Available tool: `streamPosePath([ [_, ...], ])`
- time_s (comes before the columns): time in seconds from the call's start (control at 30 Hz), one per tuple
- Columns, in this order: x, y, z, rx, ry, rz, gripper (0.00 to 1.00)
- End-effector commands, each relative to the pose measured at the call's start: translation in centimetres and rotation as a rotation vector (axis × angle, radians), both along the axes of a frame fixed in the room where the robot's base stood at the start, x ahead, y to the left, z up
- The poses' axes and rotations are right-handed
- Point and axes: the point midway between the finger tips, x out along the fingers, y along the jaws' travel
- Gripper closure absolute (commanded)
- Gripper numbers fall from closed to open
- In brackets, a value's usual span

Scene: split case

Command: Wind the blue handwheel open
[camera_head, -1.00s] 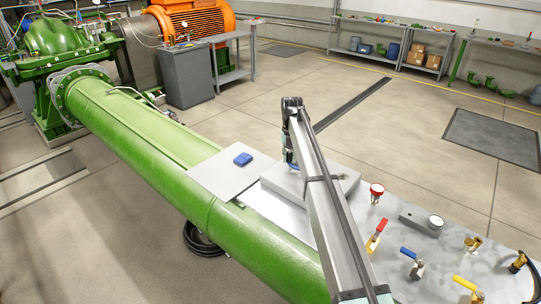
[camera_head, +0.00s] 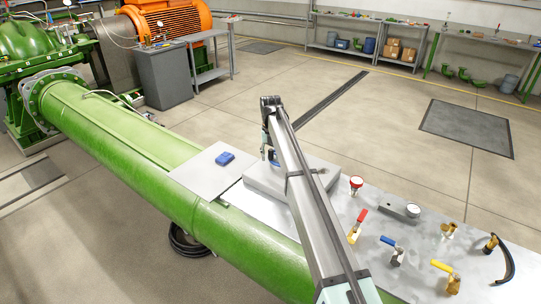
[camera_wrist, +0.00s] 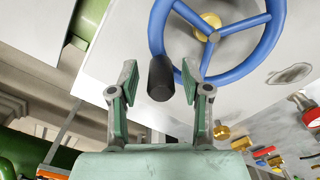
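The blue handwheel (camera_wrist: 268,40) fills the upper right of the wrist view, with several spokes and a gold hub (camera_wrist: 207,24). A dark grip knob (camera_wrist: 160,78) sticks out from its rim toward the camera. My gripper (camera_wrist: 159,76) is open, with the knob between its two green-padded fingers and visible gaps on both sides. In the head view, only a bit of the blue wheel (camera_head: 274,159) shows by my gripper (camera_head: 268,152); my arm hides most of it.
A blue object (camera_head: 225,158) lies on a plate left of the wheel.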

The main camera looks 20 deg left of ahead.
Motion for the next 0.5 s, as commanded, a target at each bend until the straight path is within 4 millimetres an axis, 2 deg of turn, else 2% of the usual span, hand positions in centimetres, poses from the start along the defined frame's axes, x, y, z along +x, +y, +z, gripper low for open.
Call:
streamPosePath([
  [0.27, 0.1, 0.0, 1.2, 0.001, -0.003, 0.0, 0.52],
  [0.5, 0.2, 0.1, 5.4, 0.002, -0.004, 0.0, 0.52],
])
